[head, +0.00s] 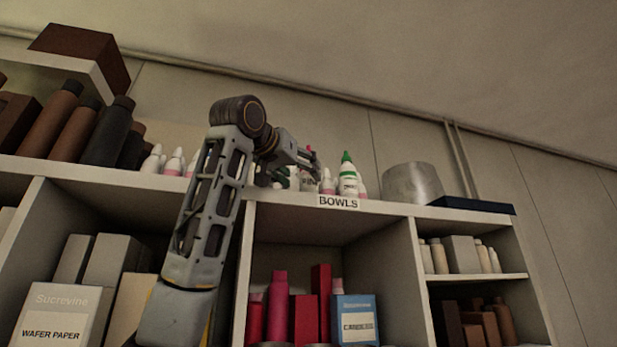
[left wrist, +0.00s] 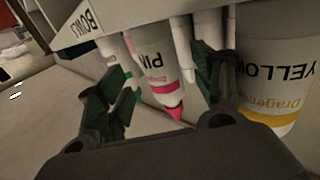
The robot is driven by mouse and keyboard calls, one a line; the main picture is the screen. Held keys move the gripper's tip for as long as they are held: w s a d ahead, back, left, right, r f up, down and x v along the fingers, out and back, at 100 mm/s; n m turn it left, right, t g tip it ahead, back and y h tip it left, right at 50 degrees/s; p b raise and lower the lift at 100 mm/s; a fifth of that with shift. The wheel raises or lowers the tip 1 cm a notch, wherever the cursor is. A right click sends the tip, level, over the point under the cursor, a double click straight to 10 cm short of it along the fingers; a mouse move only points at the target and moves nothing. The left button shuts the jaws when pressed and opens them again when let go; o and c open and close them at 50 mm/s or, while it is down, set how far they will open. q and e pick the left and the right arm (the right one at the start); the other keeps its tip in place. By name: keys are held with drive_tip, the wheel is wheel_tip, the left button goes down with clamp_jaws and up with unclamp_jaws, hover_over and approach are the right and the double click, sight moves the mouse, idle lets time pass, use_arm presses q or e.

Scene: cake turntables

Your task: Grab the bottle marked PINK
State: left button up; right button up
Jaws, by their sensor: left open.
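My right gripper is not in view.
A larger tub marked YELLOW (left wrist: 279,70) stands close beside one finger. A green-capped bottle (head: 348,179) is just right of the gripper, above the BOWLS label (head: 338,202). A metal bowl (head: 411,183) stands farther right. Dark bottles (head: 107,133) stand at left.

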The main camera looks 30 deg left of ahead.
sight(304, 176)
use_arm(q)
drive_tip(key=shift+w+a+r+p, duration=0.1)
drive_tip(key=shift+w+p, duration=0.2)
drive_tip(key=shift+w, duration=0.25)
drive_tip(key=shift+w+a+r+p, duration=0.1)
drive_tip(key=shift+w+p, duration=0.15)
drive_tip(key=shift+w, duration=0.3)
drive_tip(key=shift+w+a, duration=0.1)
drive_tip(key=shift+w, duration=0.6)
drive_tip(key=shift+w+f+p, duration=0.1)
drive_tip(key=shift+w+p, duration=0.2)
drive_tip(key=shift+w, duration=0.05)
drive_tip(key=shift+s, duration=0.1)
drive_tip(key=c, duration=1.1)
drive_tip(key=shift+c, duration=0.3)
